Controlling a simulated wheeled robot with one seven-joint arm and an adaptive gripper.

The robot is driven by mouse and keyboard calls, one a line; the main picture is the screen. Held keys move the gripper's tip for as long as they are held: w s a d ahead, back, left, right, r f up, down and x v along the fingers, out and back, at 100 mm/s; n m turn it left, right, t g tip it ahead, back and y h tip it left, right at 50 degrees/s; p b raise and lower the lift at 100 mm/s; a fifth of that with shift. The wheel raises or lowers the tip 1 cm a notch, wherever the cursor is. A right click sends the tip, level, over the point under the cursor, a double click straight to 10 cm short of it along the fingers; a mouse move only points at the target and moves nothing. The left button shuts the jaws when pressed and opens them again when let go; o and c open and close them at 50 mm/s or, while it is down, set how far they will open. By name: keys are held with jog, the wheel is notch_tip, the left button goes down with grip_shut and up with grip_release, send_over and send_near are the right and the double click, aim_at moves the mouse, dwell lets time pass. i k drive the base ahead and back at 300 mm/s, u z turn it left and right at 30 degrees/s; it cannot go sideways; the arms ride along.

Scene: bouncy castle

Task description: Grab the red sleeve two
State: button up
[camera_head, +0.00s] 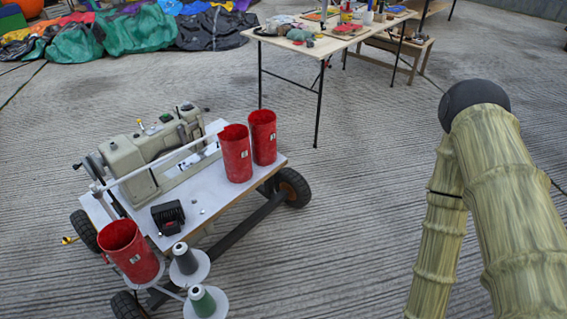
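Three red open-topped cylindrical sleeves show in the head view. Two stand upright side by side at the right end of a white cart top (211,190): a nearer red sleeve (236,160) and a farther red sleeve (263,143). A third red sleeve (130,256) is at the near left corner of the cart, leaning a little. My arm's bamboo-patterned links are at the right, apart from the cart. My gripper is not in view.
A beige sewing machine (146,157) fills the cart's back left. A small black device (168,217) and two thread spools (185,259) (202,301) are at its near side. A cluttered table (345,34) stands behind. Colourful fabric (145,31) lies back left. Concrete floor is clear between.

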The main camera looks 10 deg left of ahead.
aim_at(237, 155)
jog(key=z, duration=0.1)
jog(key=i, duration=0.9)
jog(key=u, duration=0.85)
